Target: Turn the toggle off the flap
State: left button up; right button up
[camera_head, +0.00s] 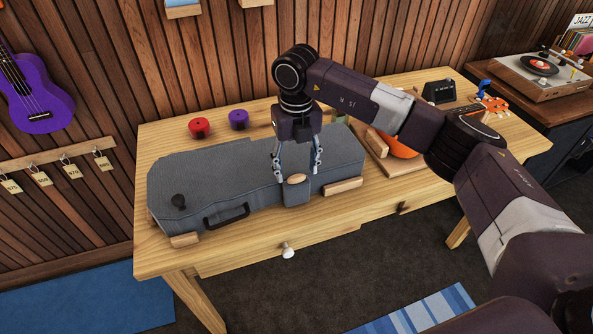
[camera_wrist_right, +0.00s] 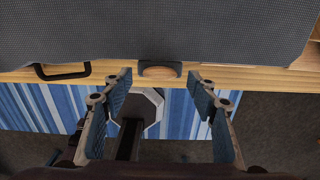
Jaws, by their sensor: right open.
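A grey instrument case (camera_head: 240,172) lies closed on the wooden table. A grey flap (camera_head: 296,195) hangs over the middle of its front side, with a small oval wooden toggle (camera_head: 295,178) on it. In the right wrist view the toggle (camera_wrist_right: 160,71) shows as a tan oval framed by the darker flap (camera_wrist_right: 160,63). My right gripper (camera_head: 297,174) is above the case front, pointing down, open and empty. Its fingers stand to the left and right of the toggle; I cannot tell how far above it they are. My left gripper is not in view.
Wooden blocks (camera_head: 343,185) stand along the case. Red (camera_head: 199,127) and purple (camera_head: 238,119) round items lie behind it. An orange instrument body (camera_head: 400,148) lies to the right.

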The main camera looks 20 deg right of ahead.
aim_at(296, 176)
notch_tip(296, 176, up, 10)
jog(key=shift+r, duration=0.25)
dwell(0.4)
